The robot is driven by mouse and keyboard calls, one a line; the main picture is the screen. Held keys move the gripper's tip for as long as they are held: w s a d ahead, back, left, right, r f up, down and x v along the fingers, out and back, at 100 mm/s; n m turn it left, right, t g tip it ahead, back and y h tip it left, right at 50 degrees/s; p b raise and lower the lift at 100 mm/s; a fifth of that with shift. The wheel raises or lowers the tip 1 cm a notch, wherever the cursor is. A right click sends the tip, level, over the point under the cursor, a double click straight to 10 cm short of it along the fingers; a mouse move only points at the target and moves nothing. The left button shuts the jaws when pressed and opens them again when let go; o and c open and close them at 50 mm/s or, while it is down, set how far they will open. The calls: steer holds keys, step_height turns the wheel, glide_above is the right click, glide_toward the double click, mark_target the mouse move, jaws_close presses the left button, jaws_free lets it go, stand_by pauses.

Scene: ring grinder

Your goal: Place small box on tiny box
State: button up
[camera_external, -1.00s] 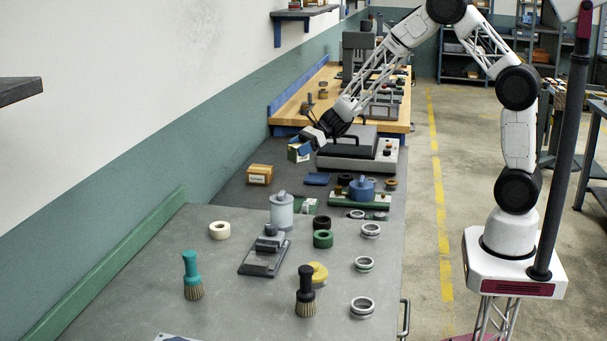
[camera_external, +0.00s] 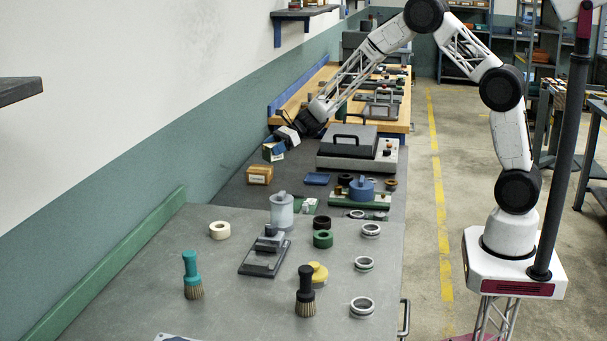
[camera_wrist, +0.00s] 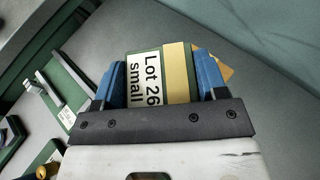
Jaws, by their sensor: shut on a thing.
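My gripper (camera_external: 283,141) is shut on the small box (camera_external: 273,152), holding it tilted above the dark bench. In the wrist view the small box (camera_wrist: 150,80) is between the blue fingers of my gripper (camera_wrist: 163,80), with "Lot 26 small" printed on its white label. A tan cardboard box (camera_external: 260,174), likely the tiny box, sits on the bench just below and left of the held box; its label is too small to read. In the wrist view a tan corner (camera_wrist: 226,70) shows behind the right finger; most of that thing is hidden.
A blue flat piece (camera_external: 317,179) lies right of the cardboard box. A large grey machine with a handle (camera_external: 345,150) stands at the right. A green base with a blue knob (camera_external: 361,192) is nearer the front. The wall is close on the left.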

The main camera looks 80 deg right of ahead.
steer(key=shift+w+d+f, duration=0.1)
steer(key=shift+w+d, duration=0.1)
steer(key=shift+w, duration=1.25)
steer(key=shift+w+d+f, duration=0.1)
steer(key=shift+w+d, duration=0.1)
steer(key=shift+w, duration=1.25)
steer(key=shift+f, duration=1.8)
steer(key=shift+f, duration=0.1)
steer(key=o, duration=1.1)
steer(key=shift+d, duration=0.1)
steer(key=v, duration=1.2)
